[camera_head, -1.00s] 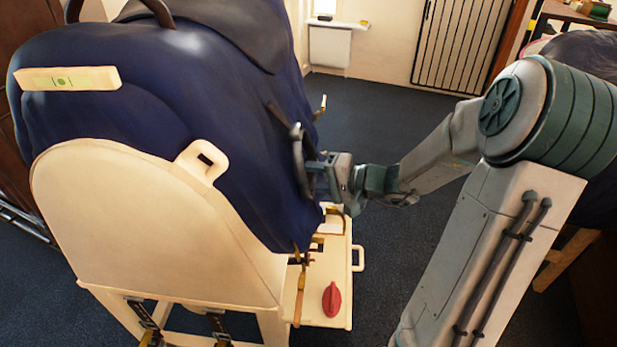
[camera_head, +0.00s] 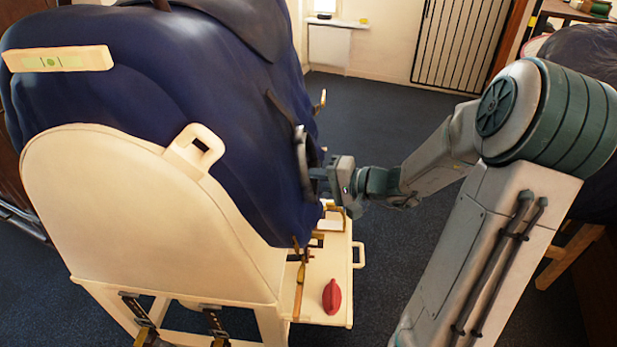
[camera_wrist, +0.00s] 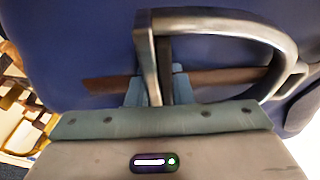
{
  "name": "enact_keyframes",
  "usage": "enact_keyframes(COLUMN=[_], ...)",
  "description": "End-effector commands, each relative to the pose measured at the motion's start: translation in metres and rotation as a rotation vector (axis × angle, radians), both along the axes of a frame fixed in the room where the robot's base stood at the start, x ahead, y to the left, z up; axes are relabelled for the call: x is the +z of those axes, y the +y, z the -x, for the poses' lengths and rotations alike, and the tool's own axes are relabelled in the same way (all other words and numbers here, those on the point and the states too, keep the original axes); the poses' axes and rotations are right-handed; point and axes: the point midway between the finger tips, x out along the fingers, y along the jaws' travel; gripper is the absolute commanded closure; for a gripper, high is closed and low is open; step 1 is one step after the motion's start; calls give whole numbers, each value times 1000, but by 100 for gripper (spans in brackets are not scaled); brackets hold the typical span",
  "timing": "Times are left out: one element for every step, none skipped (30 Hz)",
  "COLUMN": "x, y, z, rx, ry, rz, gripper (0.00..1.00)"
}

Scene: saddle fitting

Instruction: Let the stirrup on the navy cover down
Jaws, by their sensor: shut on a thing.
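The navy cover (camera_head: 245,130) is draped over a cream stand (camera_head: 130,215). A grey metal stirrup (camera_head: 301,150) hangs at the cover's right flank, and a dark strap (camera_head: 279,107) runs up from it. My gripper (camera_head: 318,176) is at the stirrup's near side. In the wrist view the stirrup (camera_wrist: 235,22) arches across the top and one of its bars comes down between my blue fingers (camera_wrist: 150,92). My fingers are shut on that bar. A brown strap (camera_wrist: 215,77) lies behind the stirrup against the navy cloth (camera_wrist: 70,45). The fingertips are partly hidden by the stirrup.
A cream side shelf (camera_head: 325,255) with a red object (camera_head: 332,296) stands below my gripper. Brass clamps (camera_head: 300,265) stick up at its left edge. A level (camera_head: 58,59) rests on the cover. Dark floor (camera_head: 400,110) is clear beyond my arm.

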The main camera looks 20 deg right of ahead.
Motion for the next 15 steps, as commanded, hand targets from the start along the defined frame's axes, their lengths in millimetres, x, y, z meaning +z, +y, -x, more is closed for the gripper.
enact_keyframes(x=[-19,-26,-34,-41,-47,-56,-63,-69,-78,-84,-90,-97,-103,-108,-115], y=[-2,-3,-5,-6,-8,-10,-12,-13,-15,-16,-17,-19,-21,-22,-24], z=[1,1,2,3,3,4,4,5,6,6,7,7,8,8,9], rx=[1,1,1,1,1,1,1,1,1,1,2,2,1,1,1], ry=[1,1,1,0,1,1,1,1,1,1,0,0,1,2,2], rz=[1,1,1,0,1,1,1,1,1,1,0,0,-1,0,0], gripper=[100,100,100,100,100,100,100,100,100,100,100,100,100,100,100])
